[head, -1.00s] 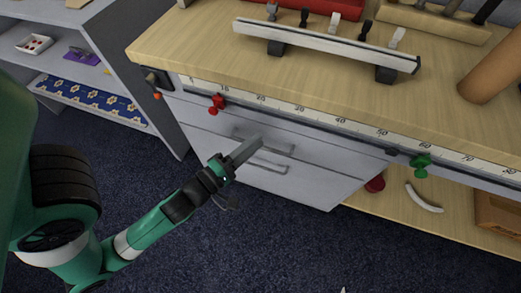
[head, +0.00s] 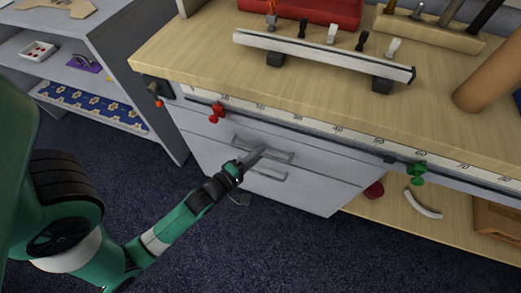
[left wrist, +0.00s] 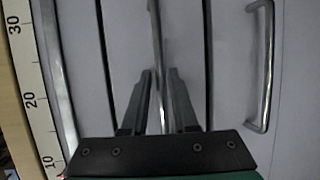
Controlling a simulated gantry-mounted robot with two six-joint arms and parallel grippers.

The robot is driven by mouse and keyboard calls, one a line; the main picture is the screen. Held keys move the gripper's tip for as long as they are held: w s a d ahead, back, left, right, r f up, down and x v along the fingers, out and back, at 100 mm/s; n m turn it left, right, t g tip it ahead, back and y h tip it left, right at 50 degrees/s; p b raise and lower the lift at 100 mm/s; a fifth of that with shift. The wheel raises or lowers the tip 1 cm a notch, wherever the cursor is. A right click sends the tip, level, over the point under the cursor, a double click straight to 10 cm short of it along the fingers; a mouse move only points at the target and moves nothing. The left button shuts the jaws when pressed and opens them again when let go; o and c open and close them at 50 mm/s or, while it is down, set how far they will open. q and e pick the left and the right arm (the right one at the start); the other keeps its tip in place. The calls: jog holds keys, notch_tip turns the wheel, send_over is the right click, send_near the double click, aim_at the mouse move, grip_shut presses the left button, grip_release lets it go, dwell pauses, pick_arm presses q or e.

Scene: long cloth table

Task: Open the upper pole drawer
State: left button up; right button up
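The grey drawer unit (head: 310,189) under the workbench has two bar handles, one above the other. The upper drawer handle (head: 275,156) is partly covered by my left gripper (head: 261,151) in the head view. In the left wrist view, the upper handle (left wrist: 154,25) runs between the two fingers of my left gripper (left wrist: 160,72), with a gap visible beside it. The fingers look open around it. The lower handle (left wrist: 267,65) is clear of the fingers, and also shows in the head view (head: 265,174). Both drawers look closed. My right gripper is not in view.
The wooden benchtop (head: 190,58) overhangs the drawers, with a ruler strip (head: 290,118) along its edge. A red clamp (head: 216,112) and a green clamp (head: 418,172) sit on this edge. A grey shelf (head: 140,70) stands left. The dark carpet before the drawers is clear.

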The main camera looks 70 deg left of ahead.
pick_arm(q)
jog(key=shift+w+a+f, duration=0.2)
jog(key=shift+w+a, duration=0.1)
jog(key=shift+w, duration=0.3)
jog(key=shift+c, duration=0.3)
grip_shut()
dwell(0.7)
